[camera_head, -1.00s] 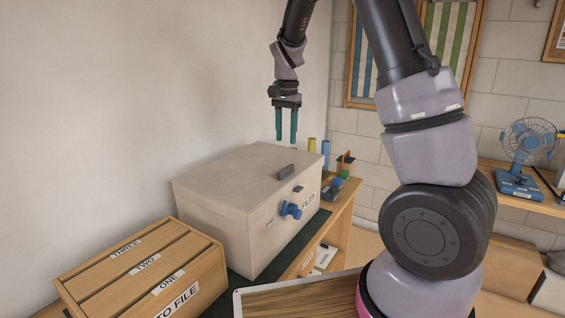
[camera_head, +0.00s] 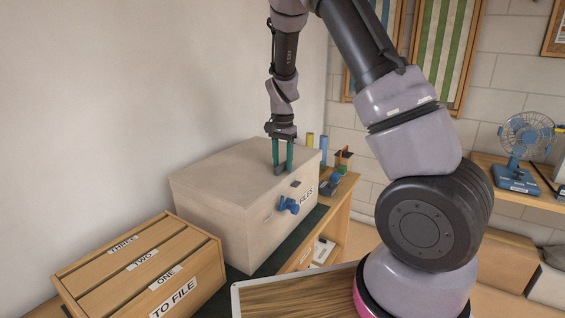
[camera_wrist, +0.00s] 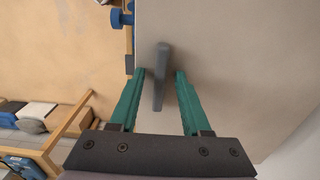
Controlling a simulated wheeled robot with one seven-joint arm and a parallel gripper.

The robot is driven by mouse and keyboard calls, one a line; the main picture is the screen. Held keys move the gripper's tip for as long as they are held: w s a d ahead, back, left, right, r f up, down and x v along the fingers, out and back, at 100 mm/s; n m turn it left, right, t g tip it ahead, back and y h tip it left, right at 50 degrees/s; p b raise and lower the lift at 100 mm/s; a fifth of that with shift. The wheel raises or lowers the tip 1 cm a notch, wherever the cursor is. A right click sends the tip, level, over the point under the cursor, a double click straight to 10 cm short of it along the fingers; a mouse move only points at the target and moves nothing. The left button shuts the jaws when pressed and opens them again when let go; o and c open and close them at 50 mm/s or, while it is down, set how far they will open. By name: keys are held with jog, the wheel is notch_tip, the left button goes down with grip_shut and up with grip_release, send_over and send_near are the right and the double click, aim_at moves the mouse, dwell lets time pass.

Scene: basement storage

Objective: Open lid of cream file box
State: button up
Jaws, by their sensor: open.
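The cream file box (camera_head: 215,190) stands on the bench with its lid (camera_head: 225,165) shut. A dark grey handle (camera_wrist: 161,75) sits on top of the lid near its front edge. A blue latch or knob (camera_head: 289,205) is on the front face, beside the "FILES" label (camera_head: 306,191). My gripper (camera_head: 282,170) points down over the lid, with its green fingers open. In the wrist view, my gripper (camera_wrist: 160,75) has one finger on each side of the handle, with a gap showing on both sides. I cannot tell whether the fingertips touch the lid.
A wooden "TO FILE" drawer box (camera_head: 140,265) stands at the left front. A wood-topped tray (camera_head: 295,297) is in front. Small bottles and tools (camera_head: 340,165) stand behind the box at the right. A blue fan (camera_head: 525,150) is on a far right shelf.

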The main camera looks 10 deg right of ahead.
grip_shut()
dwell(1.4)
